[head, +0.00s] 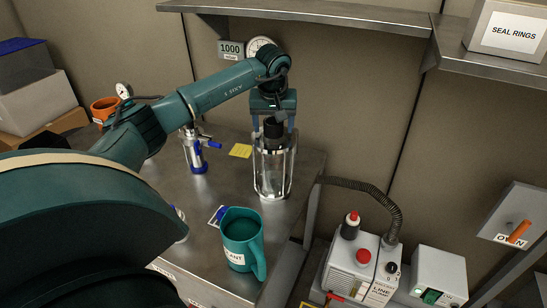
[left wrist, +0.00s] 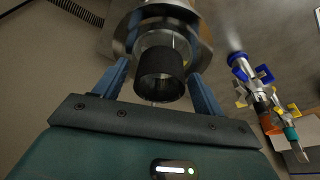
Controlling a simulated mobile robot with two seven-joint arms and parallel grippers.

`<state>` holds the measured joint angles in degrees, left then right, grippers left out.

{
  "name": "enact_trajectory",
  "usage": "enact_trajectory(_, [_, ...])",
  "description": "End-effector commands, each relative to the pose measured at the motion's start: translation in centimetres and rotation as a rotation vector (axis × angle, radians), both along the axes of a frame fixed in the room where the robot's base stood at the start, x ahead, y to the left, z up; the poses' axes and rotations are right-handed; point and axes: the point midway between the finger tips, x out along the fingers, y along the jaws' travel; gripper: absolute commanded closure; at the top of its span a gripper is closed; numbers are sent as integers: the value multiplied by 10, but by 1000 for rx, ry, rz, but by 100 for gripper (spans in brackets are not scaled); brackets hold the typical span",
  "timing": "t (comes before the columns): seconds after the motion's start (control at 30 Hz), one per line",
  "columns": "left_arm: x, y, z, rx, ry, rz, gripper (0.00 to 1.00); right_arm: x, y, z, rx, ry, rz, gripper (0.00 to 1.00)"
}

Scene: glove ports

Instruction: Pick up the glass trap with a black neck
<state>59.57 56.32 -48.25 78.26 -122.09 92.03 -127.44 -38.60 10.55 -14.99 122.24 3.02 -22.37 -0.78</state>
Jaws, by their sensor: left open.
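The glass trap (head: 272,172) with a black neck (head: 273,127) stands upright on the metal bench in the head view, inside a metal frame. My left gripper (head: 273,112) points down over it from above, fingers open. In the left wrist view, the black neck (left wrist: 161,75) lies between the two blue fingers of my left gripper (left wrist: 159,82), with a visible gap on both sides. The trap's lower part is hidden there behind the neck and a metal collar. My right gripper is in neither view.
A teal jug (head: 242,243) stands in front of the trap. A blue-and-silver valve fitting (head: 194,150), a yellow note (head: 241,151) and an orange mug (head: 104,108) are to the left. A metal shelf (head: 320,14) hangs behind. The bench's right edge is close to the trap.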

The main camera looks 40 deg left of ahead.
Motion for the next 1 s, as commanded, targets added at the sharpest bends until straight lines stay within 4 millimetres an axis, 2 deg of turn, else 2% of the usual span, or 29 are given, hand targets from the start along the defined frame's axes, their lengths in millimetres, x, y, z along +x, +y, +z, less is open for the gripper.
enact_trajectory(0.07, [0, 0, 0, 0, 0, 0, 32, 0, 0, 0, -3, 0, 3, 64])
enact_trajectory(0.87, [0, 0, 1, -1, 1, 0, 98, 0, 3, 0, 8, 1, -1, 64])
enact_trajectory(1.0, [0, 0, 2, -1, -2, -1, 100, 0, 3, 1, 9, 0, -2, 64])
